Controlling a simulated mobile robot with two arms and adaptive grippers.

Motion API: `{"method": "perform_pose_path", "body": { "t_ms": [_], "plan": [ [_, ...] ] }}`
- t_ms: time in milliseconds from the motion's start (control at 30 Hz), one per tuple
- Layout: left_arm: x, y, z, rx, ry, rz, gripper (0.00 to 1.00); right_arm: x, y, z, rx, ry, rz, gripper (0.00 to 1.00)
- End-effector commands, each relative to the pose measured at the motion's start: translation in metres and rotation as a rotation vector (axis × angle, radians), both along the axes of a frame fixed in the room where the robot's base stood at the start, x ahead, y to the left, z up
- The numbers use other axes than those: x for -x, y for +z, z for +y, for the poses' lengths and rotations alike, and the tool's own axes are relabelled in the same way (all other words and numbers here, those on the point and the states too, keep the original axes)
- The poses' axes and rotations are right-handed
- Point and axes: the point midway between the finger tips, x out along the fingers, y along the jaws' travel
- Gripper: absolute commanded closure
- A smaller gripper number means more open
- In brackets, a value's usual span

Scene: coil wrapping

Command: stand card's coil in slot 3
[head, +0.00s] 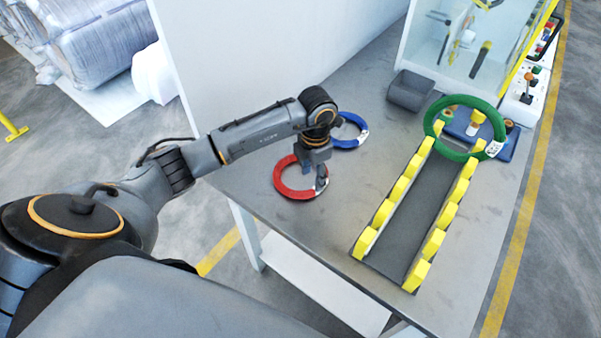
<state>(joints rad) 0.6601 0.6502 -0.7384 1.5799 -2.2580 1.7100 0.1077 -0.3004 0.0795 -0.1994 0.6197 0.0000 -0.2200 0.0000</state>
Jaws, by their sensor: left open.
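A red coil (281,184) lies flat on the grey table near its left edge. My left gripper (314,176) is open over the right side of the red coil, pointing down; whether it touches the coil is unclear. A blue coil (353,142) lies behind it, partly hidden by my left wrist. A green coil (434,112) with a white label is at the far end of the rack, around a blue fixture (459,129). The rack (411,218) has a dark channel between two rows of yellow blocks. I cannot make out a card or slot numbers. My right gripper is out of view.
A clear-walled machine (465,45) and a control box with buttons (524,95) stand at the back right. A white panel (250,60) borders the table's back left. Table space between the red coil and rack is clear.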

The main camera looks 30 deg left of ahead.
Motion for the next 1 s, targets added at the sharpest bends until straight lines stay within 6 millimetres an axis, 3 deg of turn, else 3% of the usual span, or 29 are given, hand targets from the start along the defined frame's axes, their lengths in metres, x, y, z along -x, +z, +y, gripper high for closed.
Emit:
{"method": "perform_pose_path", "body": {
  "t_ms": [167,400,700,733,967,1000],
  "plan": [
    [0.001,-0.013,-0.002,0.001,0.0,0.004,0.51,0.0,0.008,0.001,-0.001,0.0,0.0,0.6],
    [0.0,-0.048,-0.004,0.002,0.001,0.002,0.51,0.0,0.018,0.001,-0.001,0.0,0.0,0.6],
    [-0.001,-0.055,-0.003,0.002,-0.001,-0.001,0.51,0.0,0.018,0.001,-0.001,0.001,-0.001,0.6],
    [0.0,-0.055,-0.003,0.002,-0.001,-0.001,0.53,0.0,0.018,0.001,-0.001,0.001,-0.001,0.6],
    [0.0,-0.055,-0.003,0.002,-0.001,-0.001,1.0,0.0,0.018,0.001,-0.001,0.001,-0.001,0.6],
    [0.0,-0.055,-0.003,0.002,-0.001,-0.001,1.0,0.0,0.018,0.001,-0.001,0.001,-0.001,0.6]
  ]
}}
